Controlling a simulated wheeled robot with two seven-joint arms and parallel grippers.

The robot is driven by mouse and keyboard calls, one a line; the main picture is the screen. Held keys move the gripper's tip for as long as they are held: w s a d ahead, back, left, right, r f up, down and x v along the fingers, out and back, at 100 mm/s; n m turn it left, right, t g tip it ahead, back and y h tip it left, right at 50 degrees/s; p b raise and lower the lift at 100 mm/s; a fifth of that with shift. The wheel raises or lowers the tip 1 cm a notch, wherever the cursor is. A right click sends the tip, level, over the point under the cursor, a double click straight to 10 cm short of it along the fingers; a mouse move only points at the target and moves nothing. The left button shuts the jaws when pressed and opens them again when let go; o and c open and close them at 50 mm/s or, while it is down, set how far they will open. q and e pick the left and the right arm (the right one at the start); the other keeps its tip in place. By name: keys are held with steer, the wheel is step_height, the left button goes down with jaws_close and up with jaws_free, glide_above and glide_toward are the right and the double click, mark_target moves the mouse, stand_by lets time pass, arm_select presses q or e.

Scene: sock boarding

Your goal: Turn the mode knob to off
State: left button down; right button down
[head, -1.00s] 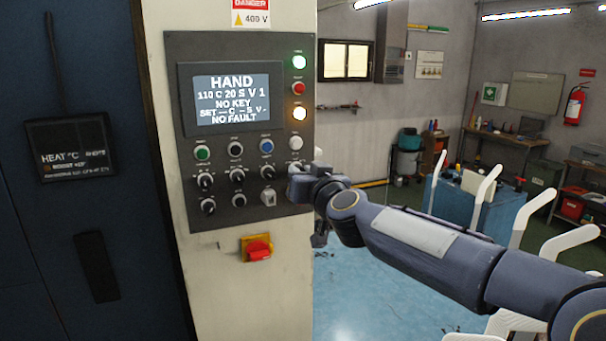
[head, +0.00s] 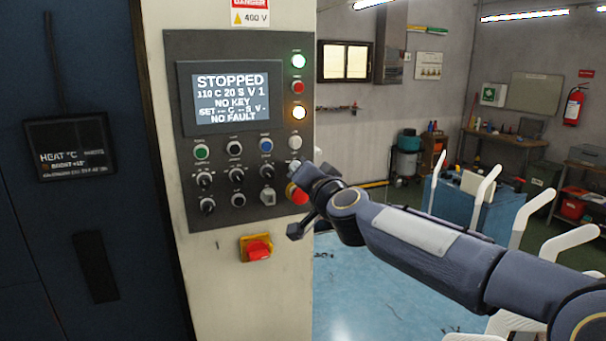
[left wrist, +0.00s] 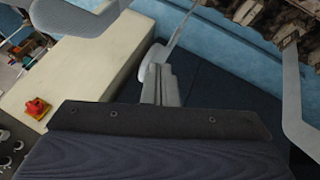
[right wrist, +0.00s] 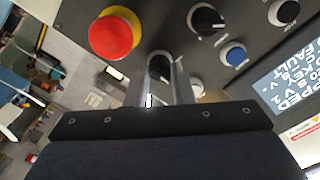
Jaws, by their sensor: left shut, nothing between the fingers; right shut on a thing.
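The control panel (head: 222,215) shows a display (head: 232,97) that reads STOPPED, with NO FAULT on its bottom line. My right gripper (head: 299,174) is at the panel's right edge. In the right wrist view, my right gripper (right wrist: 160,88) is shut on a black knob (right wrist: 160,62), just below the white button (head: 295,142); in the head view the gripper covers this knob. Its label and pointer cannot be read. My left gripper (left wrist: 158,75) is shut and empty, away from the panel, and is out of the head view.
A red emergency button with a yellow collar (right wrist: 115,34) sits close beside the right fingers. Other black knobs (head: 204,180) fill the lower panel. A red rotary switch on a yellow plate (head: 256,248) is below.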

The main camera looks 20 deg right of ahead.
stand_by(0.4)
steer(key=c, duration=1.3)
jaws_free()
steer(key=shift+o, duration=0.2)
steer(key=s, duration=0.7)
steer(key=shift+s+a, duration=0.2)
steer(key=shift+s, duration=0.2)
steer(key=shift+f, duration=0.1)
